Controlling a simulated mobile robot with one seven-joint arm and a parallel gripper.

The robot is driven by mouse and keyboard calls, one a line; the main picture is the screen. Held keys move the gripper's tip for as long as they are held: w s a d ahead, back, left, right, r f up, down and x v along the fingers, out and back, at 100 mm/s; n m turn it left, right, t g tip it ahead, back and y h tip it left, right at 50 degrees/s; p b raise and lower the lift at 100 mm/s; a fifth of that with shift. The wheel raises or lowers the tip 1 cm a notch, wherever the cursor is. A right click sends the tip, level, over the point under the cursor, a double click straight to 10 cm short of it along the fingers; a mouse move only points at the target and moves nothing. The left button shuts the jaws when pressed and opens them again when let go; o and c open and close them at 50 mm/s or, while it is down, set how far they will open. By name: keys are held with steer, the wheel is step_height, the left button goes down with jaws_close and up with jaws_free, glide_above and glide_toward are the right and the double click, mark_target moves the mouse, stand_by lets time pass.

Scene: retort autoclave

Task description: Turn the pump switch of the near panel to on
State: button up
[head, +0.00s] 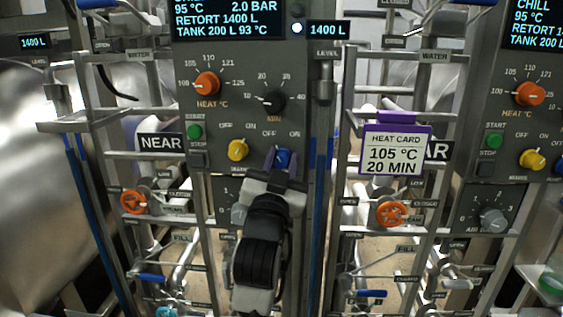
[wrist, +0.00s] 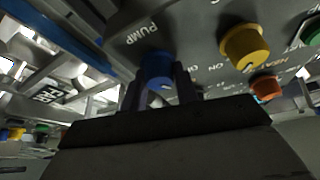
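The pump switch is a blue knob (head: 283,158) at the lower right of the grey near panel (head: 222,66), under OFF and ON marks. It also shows in the wrist view (wrist: 157,68), below the word PUMP. My gripper (head: 283,163) is at the knob, with one finger on each side of it. In the wrist view the fingers (wrist: 160,88) flank the knob closely; I cannot tell whether they press on it. The gripper hides part of the knob, and its pointer direction is unclear.
A yellow knob (head: 238,150) is just left of the blue one. A green start button (head: 194,131), orange heat knob (head: 207,84) and black minute knob (head: 272,101) are nearby. A purple-framed heat card (head: 396,150) hangs at right. Rails and orange valve wheels (head: 134,201) flank the panel.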

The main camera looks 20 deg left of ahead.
steer(key=shift+c, duration=1.4)
steer(key=shift+f+m+b, duration=0.1)
steer(key=shift+m+b, duration=0.25)
steer(key=shift+m, duration=0.05)
steer(key=shift+f+m+h+b, duration=0.1)
steer(key=shift+m+h+b, duration=0.7)
steer(key=shift+m+b, duration=0.3)
steer(key=m+h+b, duration=0.1)
steer(key=m+b, duration=0.1)
steer(key=m, duration=0.1)
steer(key=shift+m, duration=0.4)
steer(key=m+h+b, duration=0.1)
steer(key=m, duration=0.1)
steer(key=m+g+h+b, duration=0.1)
steer(key=m+b, duration=0.1)
steer(key=shift+g, duration=0.3)
steer(key=shift+m+g+h+b, duration=0.6)
steer(key=shift+m+g+b, duration=0.1)
steer(key=shift+m, duration=1.6)
